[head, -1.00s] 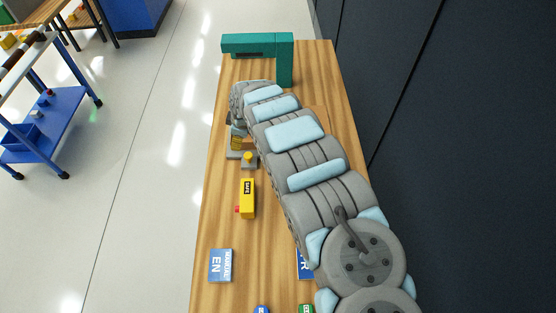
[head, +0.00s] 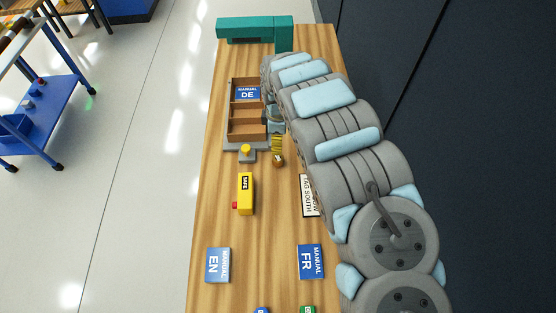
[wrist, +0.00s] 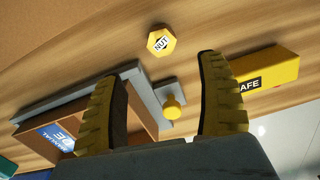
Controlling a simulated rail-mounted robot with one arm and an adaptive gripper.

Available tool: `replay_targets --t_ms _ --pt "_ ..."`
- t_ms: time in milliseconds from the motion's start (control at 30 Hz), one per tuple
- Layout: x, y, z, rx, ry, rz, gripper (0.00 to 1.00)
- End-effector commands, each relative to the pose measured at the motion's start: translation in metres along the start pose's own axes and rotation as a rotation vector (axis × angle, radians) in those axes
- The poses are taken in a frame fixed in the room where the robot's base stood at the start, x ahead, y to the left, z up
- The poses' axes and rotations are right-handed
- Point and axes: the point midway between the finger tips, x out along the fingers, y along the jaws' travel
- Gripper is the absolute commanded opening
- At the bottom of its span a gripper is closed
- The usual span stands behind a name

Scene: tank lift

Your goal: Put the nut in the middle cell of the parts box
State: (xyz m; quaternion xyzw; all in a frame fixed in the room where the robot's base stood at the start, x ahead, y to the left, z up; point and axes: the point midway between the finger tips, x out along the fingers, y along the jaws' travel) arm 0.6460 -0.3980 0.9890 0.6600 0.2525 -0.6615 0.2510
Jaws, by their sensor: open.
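In the head view the nut (head: 278,160) lies right of the box's near end. My gripper (wrist: 160,68) is open and empty, its yellow fingers apart, with the nut past the gap between them. In the head view my gripper (head: 277,143) is just behind the nut. The brown parts box (head: 247,118) has a blue DE manual (head: 247,92) in its far cell. Its middle and near cells look empty. Part of the box (wrist: 143,112) shows behind the left finger.
A grey block with a yellow knob (head: 246,153) adjoins the box's near end. A yellow SAFE box (head: 245,194) stands nearer. EN (head: 218,265) and FR (head: 311,262) manuals and a TAG SOUTH plate (head: 308,196) lie on the bench. A teal frame (head: 250,30) stands at the far end.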

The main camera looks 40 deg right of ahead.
Motion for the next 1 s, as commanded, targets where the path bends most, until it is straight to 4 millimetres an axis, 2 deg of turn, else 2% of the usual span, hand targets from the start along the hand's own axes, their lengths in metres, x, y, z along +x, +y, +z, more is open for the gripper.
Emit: replay_targets --t_ms 600,1000 --pt "0.059 0.001 -0.002 0.001 0.003 0.002 0.74" --pt "0.070 0.001 -0.001 0.001 0.001 0.002 0.74"
